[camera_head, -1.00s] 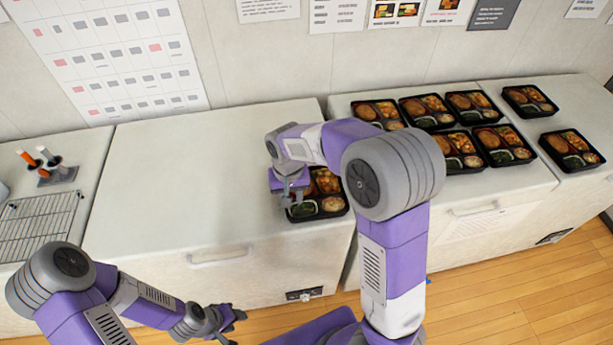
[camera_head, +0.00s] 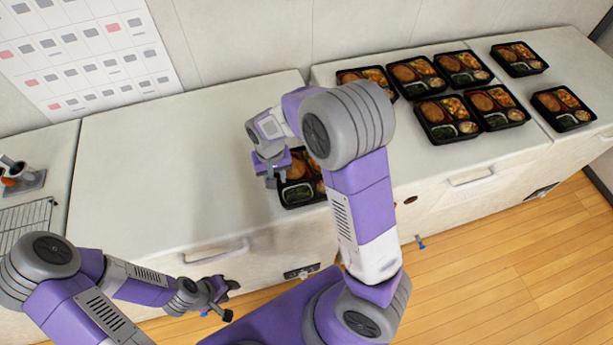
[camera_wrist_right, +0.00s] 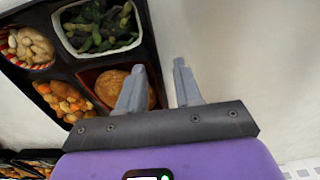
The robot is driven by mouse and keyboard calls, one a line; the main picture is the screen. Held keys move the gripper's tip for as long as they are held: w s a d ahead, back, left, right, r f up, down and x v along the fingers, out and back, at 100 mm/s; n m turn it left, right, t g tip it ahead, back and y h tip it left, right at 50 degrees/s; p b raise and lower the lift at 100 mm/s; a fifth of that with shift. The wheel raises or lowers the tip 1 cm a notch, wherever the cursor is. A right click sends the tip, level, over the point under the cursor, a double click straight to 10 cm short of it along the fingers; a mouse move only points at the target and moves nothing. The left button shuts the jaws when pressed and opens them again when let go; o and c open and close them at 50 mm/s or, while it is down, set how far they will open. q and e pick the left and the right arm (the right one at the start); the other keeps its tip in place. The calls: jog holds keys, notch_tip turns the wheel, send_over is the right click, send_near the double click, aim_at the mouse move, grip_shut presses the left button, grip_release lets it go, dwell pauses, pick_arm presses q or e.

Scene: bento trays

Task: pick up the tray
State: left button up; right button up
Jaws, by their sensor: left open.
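The black bento tray (camera_head: 303,202) sits alone near the front edge of the middle counter, partly hidden behind my right arm. It holds food in several compartments. My right gripper (camera_head: 271,180) is at the tray's left side. In the right wrist view, the right gripper (camera_wrist_right: 160,85) is open, with its fingers apart. One finger overlaps the tray's (camera_wrist_right: 152,45) patty compartment and the other is outside the rim. I cannot tell whether either finger touches the tray. My left gripper (camera_head: 222,298) is open and empty, low in front of the counter.
Several filled trays (camera_head: 446,118) stand in a group on the right counter (camera_head: 405,160), with two more farther right. The middle counter (camera_head: 165,150) is clear to the left of the tray. A wire rack (camera_head: 25,225) and a holder (camera_head: 25,180) are at far left.

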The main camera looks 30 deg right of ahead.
grip_shut()
jog(key=shift+r, duration=0.1)
dwell(0.4)
